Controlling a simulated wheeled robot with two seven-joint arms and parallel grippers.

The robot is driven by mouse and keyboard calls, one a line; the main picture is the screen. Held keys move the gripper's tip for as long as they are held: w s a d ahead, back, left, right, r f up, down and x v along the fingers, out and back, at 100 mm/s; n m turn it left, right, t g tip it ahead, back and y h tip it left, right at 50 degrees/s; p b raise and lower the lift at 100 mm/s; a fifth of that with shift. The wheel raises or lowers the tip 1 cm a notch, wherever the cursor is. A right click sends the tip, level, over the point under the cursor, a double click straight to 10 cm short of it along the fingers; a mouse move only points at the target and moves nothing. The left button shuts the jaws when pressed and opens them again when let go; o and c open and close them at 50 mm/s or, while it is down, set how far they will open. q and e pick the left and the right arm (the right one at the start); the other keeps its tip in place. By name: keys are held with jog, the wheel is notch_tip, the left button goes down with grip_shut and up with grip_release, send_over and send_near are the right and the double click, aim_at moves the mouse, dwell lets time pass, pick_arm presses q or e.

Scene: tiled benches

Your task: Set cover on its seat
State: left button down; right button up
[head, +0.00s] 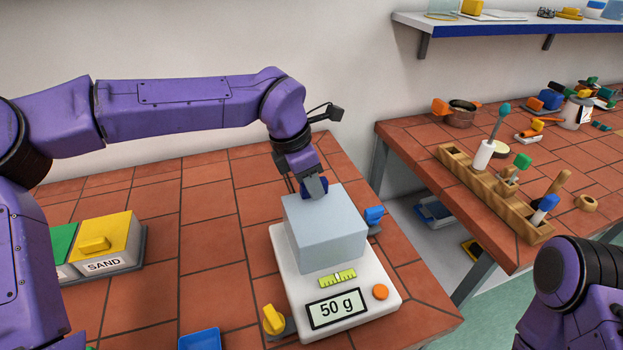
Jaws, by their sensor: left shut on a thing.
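A pale grey-blue box-shaped cover (325,232) is over the white scale (285,290), whose display reads 50 g. From this angle I cannot tell whether its lower edge rests fully on the scale or sits slightly above it. My left gripper (314,190) comes down from behind and is shut at the top of the cover, by a small dark blue part. The cover hides whatever is beneath it, including the seat. My right arm shows at the lower right, but its gripper is outside the view.
A box marked SAND (105,263) with a yellow lid stands at the left. A yellow knob (273,319) and a blue tray (199,340) are near the front. A blue clip-like part (374,215) is beside the scale. A second bench at right holds a wooden rack (485,190).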

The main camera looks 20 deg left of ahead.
dwell(0.4)
pick_arm(q)
jog(key=shift+f, duration=0.3)
dwell(0.6)
jog(key=c, duration=0.8)
grip_release()
jog(key=shift+r, duration=0.1)
jog(key=b+v, duration=0.1)
jog(key=v, duration=0.9)
jog(key=shift+r, duration=0.15)
